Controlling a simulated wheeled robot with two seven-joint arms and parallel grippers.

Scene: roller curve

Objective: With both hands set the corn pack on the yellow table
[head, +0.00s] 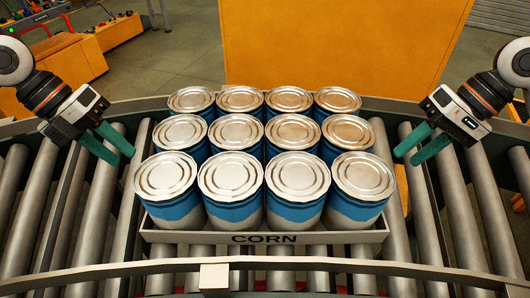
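The corn pack is a shallow grey tray (200,237) marked "CORN" holding several blue cans with silver lids (232,176). It sits on the roller conveyor in the middle of the head view. My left gripper (118,150), with green fingers, is left of the pack, apart from it. My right gripper (411,152), also green-fingered, is right of the pack, apart from it. Each gripper's two fingers show a gap with nothing between them. The yellow table (340,45) stands behind the conveyor, at the top centre.
The curved roller conveyor (55,205) has a near rail (330,264) in front of the pack and a far rail behind it. Bare rollers lie left and right of the pack. Orange equipment (75,62) stands at the back left on the grey floor.

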